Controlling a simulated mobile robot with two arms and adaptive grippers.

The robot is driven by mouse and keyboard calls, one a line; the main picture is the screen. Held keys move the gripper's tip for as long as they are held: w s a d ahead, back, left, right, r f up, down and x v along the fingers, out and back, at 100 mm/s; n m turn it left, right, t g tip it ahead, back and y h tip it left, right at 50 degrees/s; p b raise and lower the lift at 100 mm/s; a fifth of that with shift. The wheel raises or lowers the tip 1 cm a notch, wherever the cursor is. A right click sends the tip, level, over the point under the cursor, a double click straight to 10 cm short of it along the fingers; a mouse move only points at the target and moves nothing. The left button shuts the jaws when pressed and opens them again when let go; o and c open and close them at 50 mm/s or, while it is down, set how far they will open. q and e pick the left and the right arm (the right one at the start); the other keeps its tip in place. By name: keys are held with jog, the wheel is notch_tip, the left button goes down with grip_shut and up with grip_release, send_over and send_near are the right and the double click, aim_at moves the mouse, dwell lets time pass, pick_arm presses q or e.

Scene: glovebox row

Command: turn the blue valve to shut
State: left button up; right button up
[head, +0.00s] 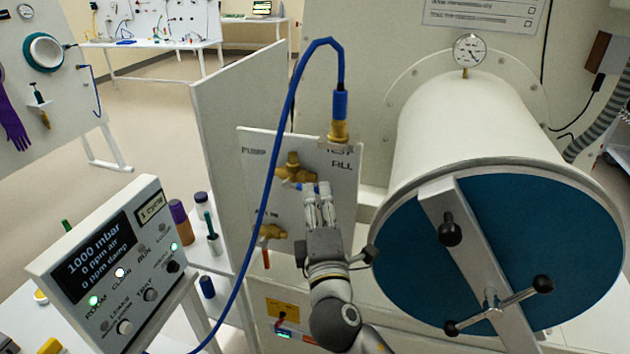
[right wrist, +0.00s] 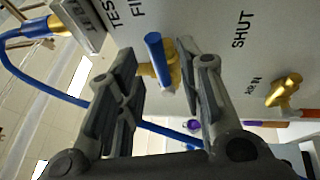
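The blue valve has a brass body (head: 292,172) on the white panel, and its blue lever handle (head: 303,186) is partly hidden by my gripper in the head view. In the right wrist view the blue handle (right wrist: 158,58) stands in front of its brass body. My right gripper (head: 317,190) is at the valve. Its fingers (right wrist: 157,55) are apart, one on each side of the handle, with gaps showing in the wrist view. The word SHUT (right wrist: 241,30) is printed on the panel. My left gripper is not in view.
A second brass valve (head: 271,231) with an orange-red handle (head: 266,259) sits below. A blue hose (head: 272,180) arches to a brass fitting (head: 338,130) above. The large chamber with a blue door (head: 400,250) is close on the right; a display box (head: 110,270) stands left.

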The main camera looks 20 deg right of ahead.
aim_at(316, 190)
jog(key=shift+p+x, duration=0.45)
jog(key=shift+x, duration=1.4)
grip_shut()
